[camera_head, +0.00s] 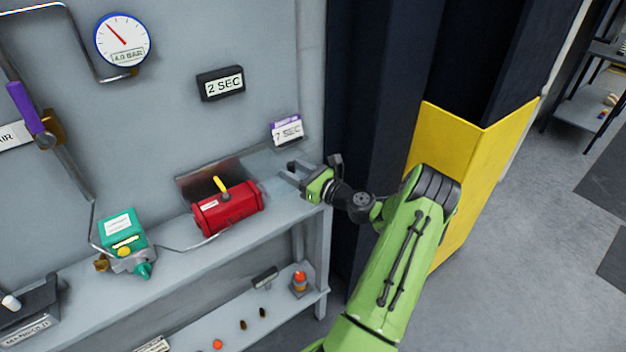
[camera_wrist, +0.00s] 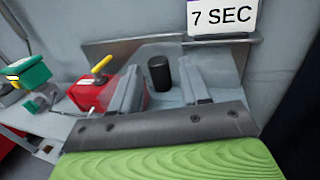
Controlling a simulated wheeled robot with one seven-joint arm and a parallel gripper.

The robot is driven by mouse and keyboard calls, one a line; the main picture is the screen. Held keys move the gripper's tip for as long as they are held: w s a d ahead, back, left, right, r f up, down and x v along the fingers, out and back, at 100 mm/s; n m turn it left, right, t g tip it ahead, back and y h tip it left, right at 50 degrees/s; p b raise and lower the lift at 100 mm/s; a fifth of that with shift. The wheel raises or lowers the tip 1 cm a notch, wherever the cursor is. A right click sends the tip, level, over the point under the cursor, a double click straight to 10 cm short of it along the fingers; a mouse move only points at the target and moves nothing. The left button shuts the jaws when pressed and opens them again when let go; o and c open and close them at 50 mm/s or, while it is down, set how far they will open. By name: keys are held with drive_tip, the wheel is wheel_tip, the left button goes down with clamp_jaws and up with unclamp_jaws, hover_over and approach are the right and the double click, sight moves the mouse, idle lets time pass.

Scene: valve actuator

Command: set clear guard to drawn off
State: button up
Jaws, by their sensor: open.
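A faint, see-through pale panel, which looks like the clear guard (camera_head: 268,163), stands on the shelf to the right of the red actuator (camera_head: 228,212); its edges are hard to make out. My gripper (camera_head: 291,174) is at the right end of the shelf, apart from the red actuator. In the wrist view its two fingers (camera_wrist: 160,88) are open. A black upright cylinder (camera_wrist: 159,73) shows between and beyond the fingers, and I see no contact. The red actuator (camera_wrist: 95,92) with its yellow lever (camera_wrist: 101,65) is partly behind the left finger.
A teal valve unit (camera_head: 121,235) sits left on the shelf (camera_head: 185,240), joined by a thin pipe. A "7 SEC" card (camera_head: 287,130) and a "2 SEC" sign (camera_head: 221,84) are on the wall. A yellow panel (camera_head: 450,145) stands right of the shelf. Small parts lie on the lower shelf.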

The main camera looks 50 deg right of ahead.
drive_tip(key=s, duration=1.4)
drive_tip(key=shift+a, duration=0.2)
